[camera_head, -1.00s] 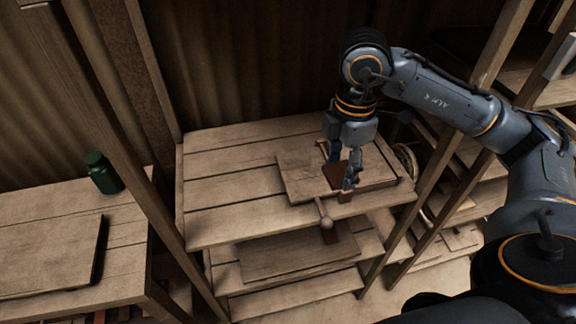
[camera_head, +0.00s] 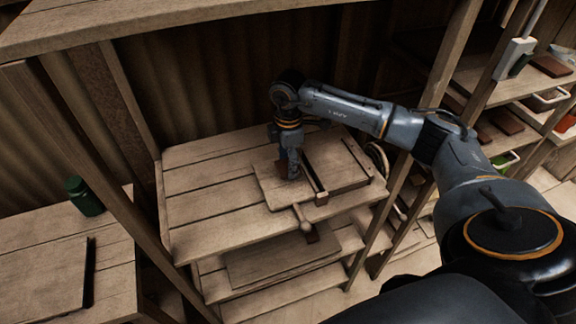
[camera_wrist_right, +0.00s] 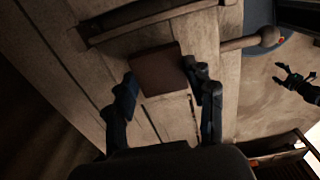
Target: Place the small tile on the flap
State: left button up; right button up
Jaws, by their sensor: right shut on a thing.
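My right gripper (camera_head: 290,176) points down over the left part of the wooden press board (camera_head: 276,198). It is shut on the small tile, a square reddish-brown piece (camera_wrist_right: 158,72) held between the fingertips in the right wrist view. In the head view the fingers hide most of the tile. The tile is over the board; I cannot tell whether it touches. A dark-edged crossbar (camera_head: 315,180) runs beside the gripper, to its right. I cannot tell which board part is the flap. A small dark gripper (camera_wrist_right: 297,84), apparently my left, shows in the wrist view; its finger state is unclear.
The press stands on a plank table (camera_head: 208,200). A round-knobbed lever (camera_head: 302,217) sticks out at the front, with lower shelves (camera_head: 285,262) beneath. Upright posts flank the table. A green bottle (camera_head: 84,196) stands on the left bench. Shelves with trays are at the right.

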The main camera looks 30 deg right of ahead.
notch_tip(320, 180, down, 2)
jog(key=shift+f+p, duration=0.1)
jog(key=shift+p, duration=0.55)
jog(key=shift+f, duration=0.3)
jog(key=shift+f, duration=0.1)
jog(key=shift+f, duration=0.15)
jog(key=o, duration=1.2)
